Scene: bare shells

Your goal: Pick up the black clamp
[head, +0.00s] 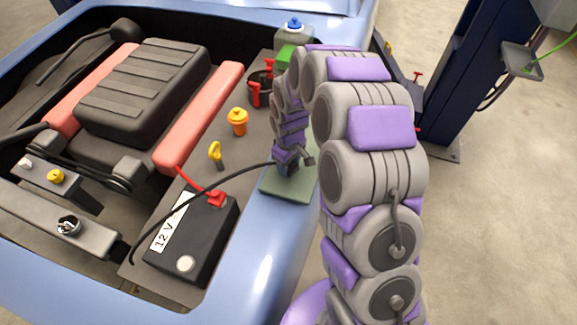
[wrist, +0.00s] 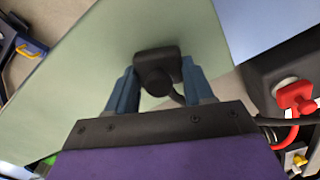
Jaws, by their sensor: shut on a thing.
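The black clamp (wrist: 158,79) is between the two blue fingers of my gripper (wrist: 155,92) in the wrist view, with its black cable running off to the right. My gripper is shut on it. Behind the clamp is a pale green pad (wrist: 75,85). In the head view my gripper (head: 287,168) is low over the green pad (head: 285,190) on the blue car's edge, and the black cable (head: 165,187) runs left from there. The clamp is mostly hidden there by the gripper and arm. I cannot tell whether the clamp touches the pad.
A black 12 V battery (head: 212,240) stands left of the pad, with a red clamp (head: 215,198) on one terminal and a bare round terminal (head: 185,263) at its front. A yellow dipstick handle (head: 215,152) and orange cap (head: 237,121) stand behind it. The blue fender (head: 255,265) is clear.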

